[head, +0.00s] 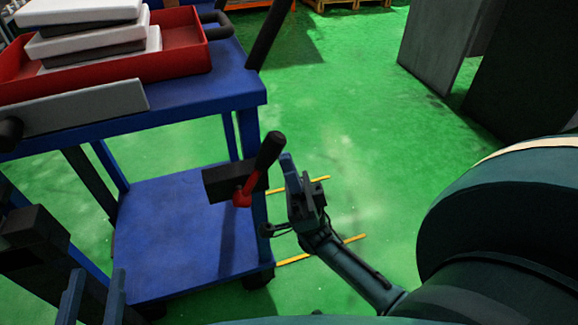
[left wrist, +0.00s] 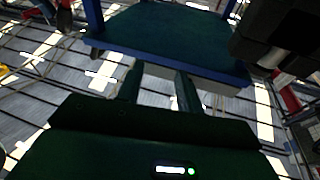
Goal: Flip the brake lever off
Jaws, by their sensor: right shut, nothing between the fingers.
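The brake lever (head: 265,155) has a black grip and a red base. It sits on a dark block (head: 222,182) at the right side of the blue cart, with its grip tilted up and to the right. My right gripper (head: 288,168) is just right of the lever's grip, shut and empty, fingers pointing up; I cannot tell whether it touches the lever. My left gripper (head: 93,290) is low at the left, fingers apart and empty. Its fingers also show in the left wrist view (left wrist: 160,85), below the edge of a blue shelf.
The blue cart (head: 190,110) carries a red tray (head: 185,57) with stacked white and dark pieces. Its lower shelf (head: 180,245) is bare. Green floor (head: 365,140) is open to the right, with dark grey panels (head: 440,45) at the back right.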

